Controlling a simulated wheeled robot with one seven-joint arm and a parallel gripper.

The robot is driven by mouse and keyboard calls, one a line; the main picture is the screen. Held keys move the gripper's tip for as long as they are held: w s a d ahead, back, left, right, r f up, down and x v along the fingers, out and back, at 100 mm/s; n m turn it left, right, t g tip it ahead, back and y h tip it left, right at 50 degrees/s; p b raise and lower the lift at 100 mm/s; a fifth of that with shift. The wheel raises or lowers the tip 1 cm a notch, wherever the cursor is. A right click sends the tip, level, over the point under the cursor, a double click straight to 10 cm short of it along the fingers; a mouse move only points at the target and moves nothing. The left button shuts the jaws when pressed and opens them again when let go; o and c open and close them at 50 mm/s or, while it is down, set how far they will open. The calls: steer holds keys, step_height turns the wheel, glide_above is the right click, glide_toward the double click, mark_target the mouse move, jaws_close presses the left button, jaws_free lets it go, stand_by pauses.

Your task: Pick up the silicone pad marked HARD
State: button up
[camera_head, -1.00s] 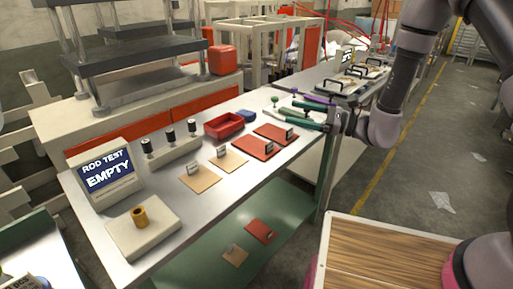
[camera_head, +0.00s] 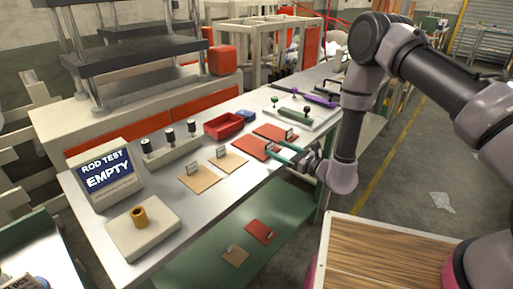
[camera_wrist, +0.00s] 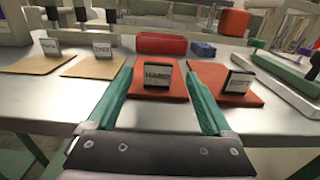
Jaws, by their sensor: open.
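The silicone pad marked HARD (camera_wrist: 158,92) is a red square with a small upright label tag, lying flat on the steel bench. In the head view it appears to be the nearer red pad (camera_head: 250,146). My gripper (camera_wrist: 158,76) is open, its two green fingers on either side of the pad's tag in the wrist view, with nothing held. In the head view my gripper (camera_head: 273,153) is at the pad's right edge. I cannot tell whether the fingers touch the pad.
A second red pad (camera_wrist: 215,80) lies just right, its tag unreadable. Tan tagged pads (camera_head: 198,179) lie left. A red bin (camera_head: 222,124) and blue block (camera_head: 247,115) stand behind. Green and purple tools (camera_head: 293,114) lie beyond. The lower shelf (camera_head: 200,265) holds more pads.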

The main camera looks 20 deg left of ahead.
mark_target(270, 145)
steer(key=x, duration=0.4)
steer(key=shift+a, duration=0.2)
jaws_close()
